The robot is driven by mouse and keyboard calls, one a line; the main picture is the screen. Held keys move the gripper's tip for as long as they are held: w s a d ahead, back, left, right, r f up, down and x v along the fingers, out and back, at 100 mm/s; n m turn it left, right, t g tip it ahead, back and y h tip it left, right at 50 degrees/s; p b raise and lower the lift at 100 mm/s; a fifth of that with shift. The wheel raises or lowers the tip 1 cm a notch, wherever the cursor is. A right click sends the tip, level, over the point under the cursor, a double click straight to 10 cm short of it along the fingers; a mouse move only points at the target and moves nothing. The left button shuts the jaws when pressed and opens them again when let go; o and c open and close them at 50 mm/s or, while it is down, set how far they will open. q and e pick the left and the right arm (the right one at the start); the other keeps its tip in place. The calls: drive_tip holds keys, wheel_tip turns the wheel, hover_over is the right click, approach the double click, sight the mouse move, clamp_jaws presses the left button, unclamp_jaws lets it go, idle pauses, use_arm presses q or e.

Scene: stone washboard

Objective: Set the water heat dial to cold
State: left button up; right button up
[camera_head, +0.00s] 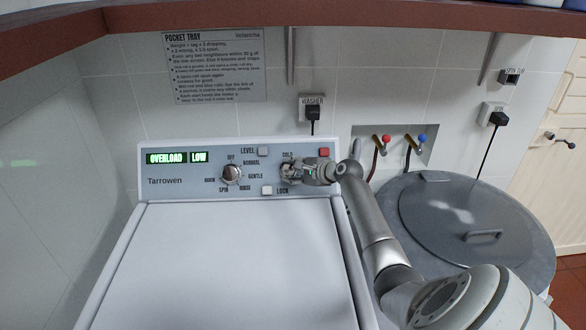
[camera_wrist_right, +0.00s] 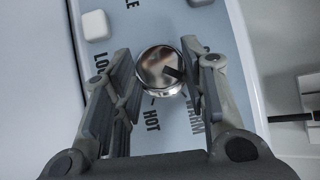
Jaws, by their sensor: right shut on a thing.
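The water heat dial (camera_wrist_right: 158,66) is a round chrome knob on the washer's pale blue control panel (camera_head: 182,192). My right gripper (camera_head: 291,172) is at the dial, with its fingers on either side and shut on it. In the right wrist view, HOT and WARM show below the knob, and a partly covered word beginning with C is at its upper right. A dark mark on the knob slants toward the lower right; I cannot tell its exact setting. In the head view, COLD shows just above the gripper, which hides most of the dial. My left gripper is not in view.
Left of my right gripper is the program dial (camera_head: 231,174). The display reads OVERLOAD LOW (camera_head: 176,158). A grey lidded tub (camera_head: 455,215) stands at right.

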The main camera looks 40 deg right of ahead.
drive_tip(key=n+g+p, duration=0.1)
drive_tip(key=n, duration=0.1)
drive_tip(key=r+n+g+y+p, duration=0.1)
drive_tip(key=n, duration=0.1)
drive_tip(key=shift+w+d, duration=0.15)
drive_tip(key=shift+w, duration=0.05)
drive_tip(key=shift+w+f+n+g+p, duration=0.1)
drive_tip(key=shift+n+g+p, duration=0.65)
drive_tip(key=shift+n+g, duration=0.45)
drive_tip(key=o, duration=1)
drive_tip(key=shift+f, duration=0.1)
drive_tip(key=v, duration=1.2)
